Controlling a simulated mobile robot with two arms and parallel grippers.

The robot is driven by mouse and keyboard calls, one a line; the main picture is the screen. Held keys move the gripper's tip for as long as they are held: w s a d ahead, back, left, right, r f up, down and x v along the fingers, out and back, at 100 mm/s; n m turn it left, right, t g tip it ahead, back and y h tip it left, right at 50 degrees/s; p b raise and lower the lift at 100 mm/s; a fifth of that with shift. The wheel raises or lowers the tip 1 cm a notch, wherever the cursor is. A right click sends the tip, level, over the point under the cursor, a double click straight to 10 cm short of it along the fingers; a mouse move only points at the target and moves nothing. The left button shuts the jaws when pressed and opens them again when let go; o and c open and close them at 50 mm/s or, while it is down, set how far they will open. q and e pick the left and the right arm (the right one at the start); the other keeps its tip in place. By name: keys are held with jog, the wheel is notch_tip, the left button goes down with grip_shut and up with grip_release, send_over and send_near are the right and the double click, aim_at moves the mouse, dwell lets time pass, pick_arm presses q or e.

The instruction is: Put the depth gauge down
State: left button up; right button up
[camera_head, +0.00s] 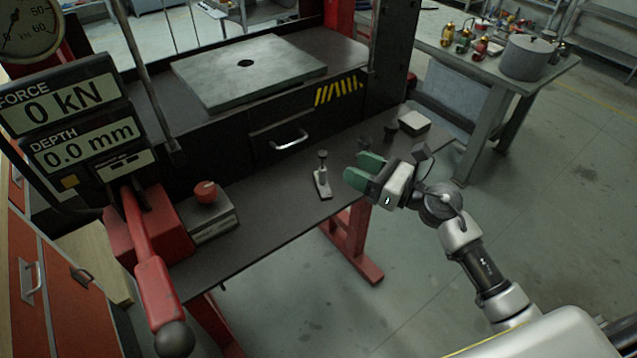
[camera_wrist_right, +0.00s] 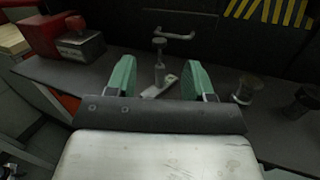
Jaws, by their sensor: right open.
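The depth gauge (camera_head: 322,178) stands upright on the dark shelf of the press, with a light base and a dark round top. In the right wrist view the depth gauge (camera_wrist_right: 160,68) shows between and beyond the two green fingers. My right gripper (camera_head: 367,171) is open and empty, to the right of the gauge and apart from it in the head view. It also shows in the right wrist view (camera_wrist_right: 158,78), its fingers spread wide. My left gripper is not in view.
A red-knobbed box (camera_head: 213,222) and a red lever (camera_head: 150,265) are at the left. A drawer handle (camera_head: 289,140) is behind the gauge. Shelf around the gauge is clear.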

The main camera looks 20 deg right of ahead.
aim_at(322, 178)
jog(key=shift+w+a+f+n+g+p, duration=0.1)
jog(key=shift+w+f+n+g+p, duration=0.2)
jog(key=shift+n+g, duration=0.35)
jog(key=p+x, duration=0.1)
jog(key=x, duration=0.3)
jog(key=shift+w+a, duration=0.2)
jog(key=shift+w, duration=0.15)
jog(key=p+x, duration=0.3)
jog(key=x, duration=0.1)
jog(key=shift+w+a+r, duration=0.2)
jog(key=shift+a, duration=0.15)
jog(key=shift+w+a+f, duration=0.1)
jog(key=shift+w+a, duration=0.1)
jog(key=shift+w, duration=0.05)
jog(key=shift+s+d, duration=0.1)
jog(key=c, duration=0.3)
grip_shut()
